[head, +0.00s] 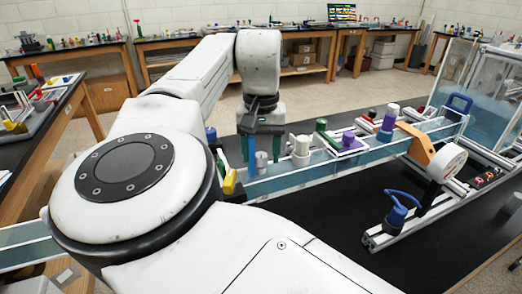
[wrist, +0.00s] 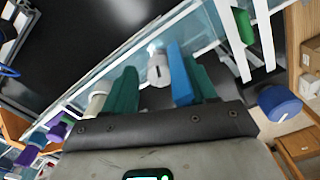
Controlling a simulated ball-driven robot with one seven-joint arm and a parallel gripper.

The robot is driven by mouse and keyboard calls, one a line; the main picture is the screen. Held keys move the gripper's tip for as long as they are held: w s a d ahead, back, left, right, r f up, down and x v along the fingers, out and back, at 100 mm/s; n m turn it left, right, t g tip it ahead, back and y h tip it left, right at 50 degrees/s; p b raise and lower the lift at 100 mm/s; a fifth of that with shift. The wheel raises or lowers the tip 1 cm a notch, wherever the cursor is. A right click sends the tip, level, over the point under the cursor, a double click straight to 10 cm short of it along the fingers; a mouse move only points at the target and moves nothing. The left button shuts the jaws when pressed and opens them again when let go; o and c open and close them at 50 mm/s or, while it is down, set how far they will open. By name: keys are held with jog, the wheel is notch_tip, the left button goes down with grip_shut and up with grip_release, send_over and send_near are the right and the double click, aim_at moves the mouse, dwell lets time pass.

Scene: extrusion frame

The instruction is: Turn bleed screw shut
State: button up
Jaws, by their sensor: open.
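A grey cylindrical knob with a dark slot in its top, which looks like the bleed screw (wrist: 157,70), shows between my fingers in the wrist view. In the head view the grey screw (head: 261,160) stands upright on the clear channel, below my gripper. My gripper (head: 261,150) points down with its green fingers apart, one on either side of the screw. In the wrist view my gripper (wrist: 160,78) is open and holds nothing. A blue upright bar (wrist: 181,75) lies close beside the right finger; I cannot tell whether they touch.
A white stepped knob (head: 300,150) stands just right of the gripper. A yellow piece (head: 230,182) is close on the left. Purple knobs (head: 348,140) and an orange bracket (head: 418,143) are farther right along the channel. The black tabletop (head: 320,215) in front is mostly clear.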

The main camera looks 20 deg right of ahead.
jog(key=shift+f, duration=0.15)
jog(key=c, duration=1.1)
